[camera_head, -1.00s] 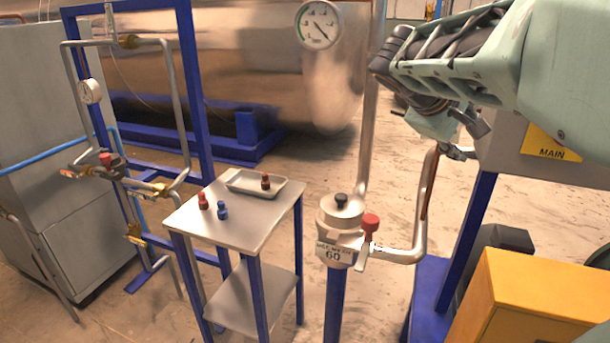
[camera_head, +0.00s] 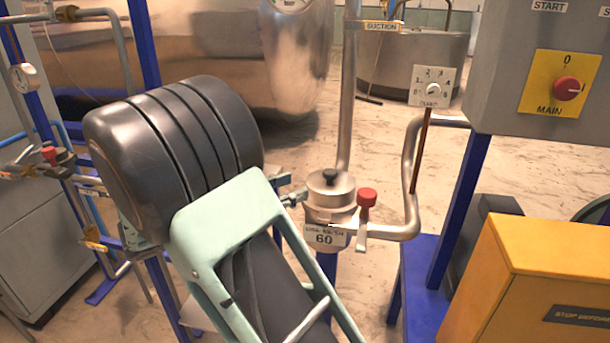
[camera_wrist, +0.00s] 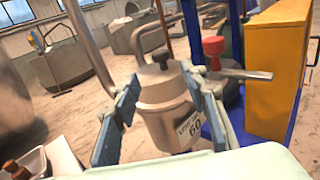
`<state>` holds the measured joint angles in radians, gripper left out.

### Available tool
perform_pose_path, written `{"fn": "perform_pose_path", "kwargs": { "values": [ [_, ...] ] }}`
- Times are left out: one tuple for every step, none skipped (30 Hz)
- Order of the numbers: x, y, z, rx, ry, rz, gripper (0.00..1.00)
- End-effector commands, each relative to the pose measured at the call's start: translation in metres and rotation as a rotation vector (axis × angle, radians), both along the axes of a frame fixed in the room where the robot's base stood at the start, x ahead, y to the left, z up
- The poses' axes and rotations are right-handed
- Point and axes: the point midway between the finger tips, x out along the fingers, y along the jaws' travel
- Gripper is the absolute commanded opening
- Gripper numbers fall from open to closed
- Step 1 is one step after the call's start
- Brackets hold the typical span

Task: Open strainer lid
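The strainer (camera_head: 328,215) is a metal pot on a blue post, with a label reading 60. Its round lid (camera_head: 331,184) has a dark knob (camera_head: 330,174) and sits on top. A red-topped handle (camera_head: 366,200) stands at its right side. My gripper (camera_head: 294,195) is just left of the strainer at about lid height, partly hidden by my arm. In the wrist view my gripper (camera_wrist: 165,100) is open, with blue pads framing the strainer (camera_wrist: 165,118) and nothing held. The lid knob (camera_wrist: 160,57) shows above and between the pads. I see no clear contact.
A pipe (camera_head: 348,100) rises behind the strainer, and another (camera_head: 410,170) bends up on its right. A grey control box (camera_head: 520,60) and yellow cabinet (camera_head: 540,270) stand at right. My arm covers most of the small table; a tray edge (camera_wrist: 62,160) shows in the wrist view.

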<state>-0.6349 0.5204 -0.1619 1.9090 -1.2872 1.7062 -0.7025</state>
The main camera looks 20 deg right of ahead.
Motion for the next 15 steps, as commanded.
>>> {"fn": "perform_pose_path", "kwargs": {
  "values": [
    [0.0,-0.001,-0.001,-0.009,0.008,-0.001,0.4],
    [0.0,-0.003,-0.002,-0.01,0.01,-0.002,0.4],
    [0.0,-0.006,-0.001,-0.01,0.01,-0.003,0.4],
    [0.001,-0.01,-0.001,-0.009,0.01,-0.004,0.4],
    [0.002,-0.014,-0.001,-0.008,0.01,-0.004,0.4],
    [0.003,-0.021,-0.001,-0.009,0.008,-0.004,0.4],
    [0.003,-0.026,-0.001,-0.009,0.009,-0.005,0.4],
    [0.004,-0.032,-0.002,-0.008,0.01,-0.005,0.4],
    [0.006,-0.04,-0.002,-0.008,0.009,-0.005,0.4],
    [0.007,-0.045,-0.002,-0.008,0.008,-0.004,0.4],
    [0.008,-0.051,-0.002,-0.007,0.008,-0.005,0.4],
    [0.01,-0.059,-0.002,-0.006,0.007,-0.006,0.4],
    [0.011,-0.065,-0.002,-0.007,0.007,-0.005,0.4],
    [0.012,-0.07,-0.002,-0.006,0.007,-0.004,0.4],
    [0.013,-0.077,-0.002,-0.007,0.008,-0.005,0.4]
  ]
}}
